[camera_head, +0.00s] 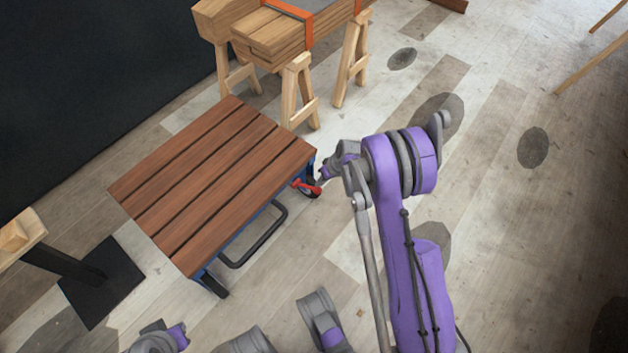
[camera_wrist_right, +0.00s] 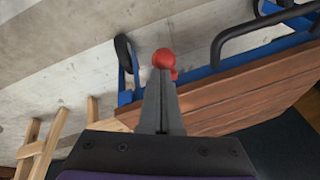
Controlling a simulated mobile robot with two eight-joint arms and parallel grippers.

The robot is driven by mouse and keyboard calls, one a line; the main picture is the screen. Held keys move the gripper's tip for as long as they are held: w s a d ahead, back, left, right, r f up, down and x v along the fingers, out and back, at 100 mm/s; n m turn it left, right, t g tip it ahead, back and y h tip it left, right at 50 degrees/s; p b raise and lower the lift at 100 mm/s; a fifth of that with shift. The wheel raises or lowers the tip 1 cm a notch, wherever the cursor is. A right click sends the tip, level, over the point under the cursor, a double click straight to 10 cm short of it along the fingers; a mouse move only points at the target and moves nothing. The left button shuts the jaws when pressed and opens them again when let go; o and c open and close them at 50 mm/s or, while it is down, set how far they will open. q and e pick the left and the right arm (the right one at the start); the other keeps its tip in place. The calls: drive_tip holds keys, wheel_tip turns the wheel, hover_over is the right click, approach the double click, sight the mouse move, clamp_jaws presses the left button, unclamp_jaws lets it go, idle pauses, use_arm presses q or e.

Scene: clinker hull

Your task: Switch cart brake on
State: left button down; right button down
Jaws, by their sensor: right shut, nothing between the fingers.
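The cart has a top of reddish-brown wooden slats (camera_head: 215,185) on a blue frame. Its red brake lever (camera_head: 308,188) shows at the cart's right corner, beside a dark wheel. In the right wrist view, the lever's red rounded end (camera_wrist_right: 164,59) appears just past the tips of my right gripper (camera_wrist_right: 160,78). The fingers are shut together with nothing between them; I cannot tell whether they touch the lever. In the head view my right gripper (camera_head: 328,168) is close above the lever, partly hidden by its own wrist.
A black push handle (camera_head: 262,243) sticks out from the cart's near side. Trestles (camera_head: 298,90) carrying timber stand just behind the cart. A black base plate (camera_head: 102,282) lies at the left. The plank floor to the right is mostly open.

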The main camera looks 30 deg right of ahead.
use_arm(q)
drive_tip(key=shift+s+f+b, duration=0.15)
drive_tip(key=shift+f+b, duration=0.25)
drive_tip(key=shift+b, duration=0.05)
use_arm(e)
drive_tip(key=s+d+f, duration=0.1)
drive_tip(key=s+f, duration=0.2)
drive_tip(key=f, duration=0.2)
drive_tip(key=shift+s+f, duration=0.35)
drive_tip(key=shift+f, duration=0.05)
